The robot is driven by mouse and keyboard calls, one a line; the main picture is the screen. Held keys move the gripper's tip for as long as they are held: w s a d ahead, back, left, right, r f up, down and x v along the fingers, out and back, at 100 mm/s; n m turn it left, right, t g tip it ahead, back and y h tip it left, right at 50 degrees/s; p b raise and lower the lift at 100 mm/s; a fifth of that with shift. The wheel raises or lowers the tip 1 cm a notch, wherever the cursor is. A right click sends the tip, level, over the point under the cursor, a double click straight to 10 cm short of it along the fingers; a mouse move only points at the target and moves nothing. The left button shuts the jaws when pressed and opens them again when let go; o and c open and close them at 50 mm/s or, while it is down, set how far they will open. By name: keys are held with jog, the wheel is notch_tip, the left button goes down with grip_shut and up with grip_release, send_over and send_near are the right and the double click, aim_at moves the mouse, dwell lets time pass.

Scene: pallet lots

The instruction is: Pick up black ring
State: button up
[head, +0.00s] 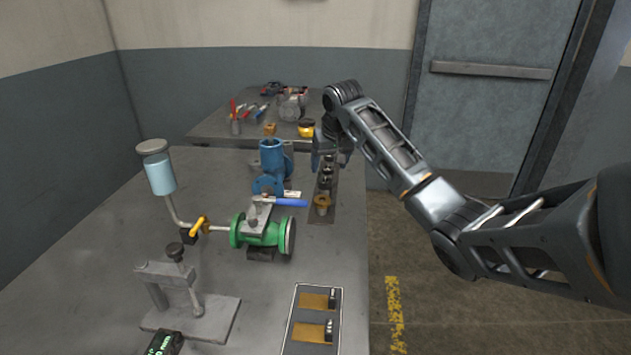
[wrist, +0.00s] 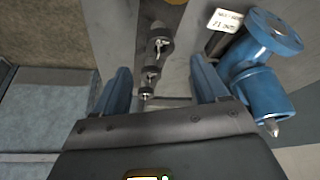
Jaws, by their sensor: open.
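My gripper (head: 328,150) is above the far end of a narrow dark strip (head: 318,216) on the bench. In the wrist view my gripper (wrist: 160,82) has its two blue fingers apart, with nothing held between them. Several dark grey metal parts (head: 326,181) stand in a row on the strip. In the wrist view these metal parts (wrist: 157,52) show between and beyond the fingers. I cannot tell a black ring apart from these parts; my gripper hides some of the strip's far end in the head view.
A brass piece (head: 322,201) sits at the strip's near end. A blue fitting (head: 270,170) stands left of the strip, with a green valve (head: 262,230) nearer. A tray (head: 313,320) lies at the front. A second table (head: 215,127) with tools is behind.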

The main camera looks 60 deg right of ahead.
aim_at(325, 183)
jog(key=shift+p+x, duration=0.45)
jog(key=shift+x, duration=3.05)
jog(key=shift+r, duration=0.1)
jog(key=c, duration=1.1)
jog(key=shift+c, duration=0.2)
